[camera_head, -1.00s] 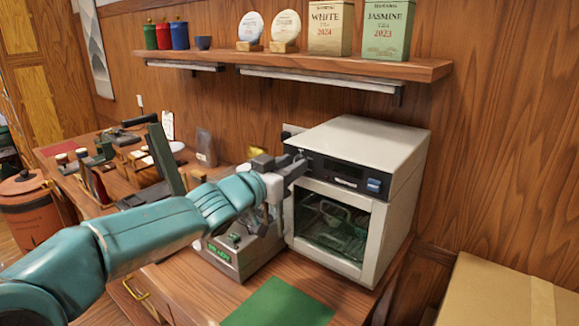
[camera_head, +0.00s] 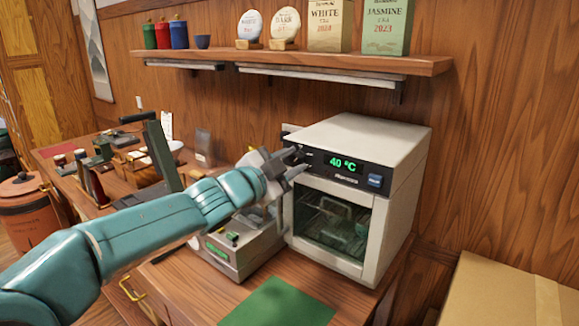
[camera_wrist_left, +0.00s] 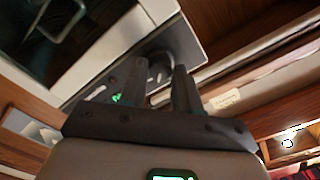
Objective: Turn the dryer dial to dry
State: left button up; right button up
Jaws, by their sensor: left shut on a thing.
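The dryer (camera_head: 375,138) is a pale box with a glass door and a dark control panel across its upper front. Its display (camera_head: 343,163) is lit green and reads 40 °C, with a blue button to its right. My left gripper (camera_head: 297,162) is at the left end of the panel. The left wrist view shows the round dryer dial (camera_wrist_left: 161,66) between the two dark fingers, which are shut on it. The fingers hide part of the dial, and I cannot read its setting. My right gripper is in neither view.
A grey machine (camera_head: 235,246) stands left of the dryer, below my left arm. A green mat (camera_head: 277,303) lies on the bench in front. A wooden shelf (camera_head: 300,60) with tins and tea cakes hangs above. A cardboard box (camera_head: 500,297) is at the lower right.

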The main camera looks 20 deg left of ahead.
pick_arm(q)
jog(key=m+b, duration=0.2)
jog(key=m, duration=0.5)
jog(key=shift+f, duration=0.1)
jog(key=m, duration=0.4)
jog(key=shift+b, duration=0.4)
jog(key=shift+f+m+b, duration=0.1)
jog(key=shift+m+b, duration=0.25)
jog(key=shift+m, duration=1.35)
jog(key=o, duration=1)
jog(key=shift+d, duration=0.1)
